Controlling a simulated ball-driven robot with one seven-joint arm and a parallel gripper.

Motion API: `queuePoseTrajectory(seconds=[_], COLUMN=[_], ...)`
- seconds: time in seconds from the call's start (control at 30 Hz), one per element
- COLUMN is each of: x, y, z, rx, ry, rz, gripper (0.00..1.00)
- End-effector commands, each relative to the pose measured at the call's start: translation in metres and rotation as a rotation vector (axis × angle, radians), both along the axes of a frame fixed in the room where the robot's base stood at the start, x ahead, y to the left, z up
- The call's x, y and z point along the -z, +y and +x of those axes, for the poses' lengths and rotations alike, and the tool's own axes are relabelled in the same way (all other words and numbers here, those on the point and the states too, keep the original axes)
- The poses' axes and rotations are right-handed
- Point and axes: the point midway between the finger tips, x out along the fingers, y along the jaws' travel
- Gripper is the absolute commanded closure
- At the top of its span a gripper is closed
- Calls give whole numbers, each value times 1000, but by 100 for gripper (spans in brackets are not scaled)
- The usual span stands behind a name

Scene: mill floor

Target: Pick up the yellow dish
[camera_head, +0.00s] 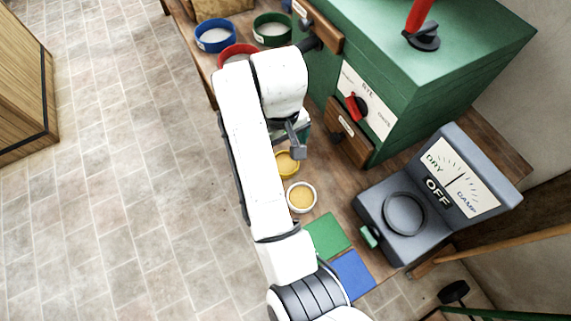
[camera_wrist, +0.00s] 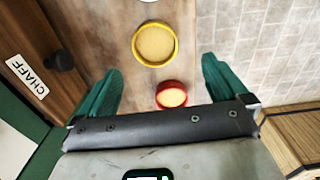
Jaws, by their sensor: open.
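The yellow dish (camera_head: 288,164) sits on the wooden bench, with tan contents inside. In the head view my gripper (camera_head: 297,140) is just above it in the picture, close to its far edge. In the wrist view the yellow dish (camera_wrist: 155,62) lies ahead of my gripper (camera_wrist: 161,66), centred roughly between the two green fingertips. The fingers are spread wide and nothing is held between them. A small red dish (camera_wrist: 171,103) lies nearer the gripper's palm, between the fingers; its lower part is cut off by the gripper body.
A white dish (camera_head: 314,197) stands beside the yellow one. Green (camera_head: 326,236) and blue (camera_head: 353,274) mats lie nearer. The green cabinet (camera_head: 440,70) with wooden drawers (camera_head: 348,135) and the grey meter (camera_head: 405,215) stand right. Blue (camera_head: 202,43), red and green bowls stand at the far end.

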Motion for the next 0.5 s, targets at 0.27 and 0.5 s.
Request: queuePoseTrajectory(seconds=[0.27, 0.5], x=[33, 65], y=[-1, -8], z=[0, 2], rx=[0, -1], ry=[0, 2], rz=[0, -2], gripper=[0, 0])
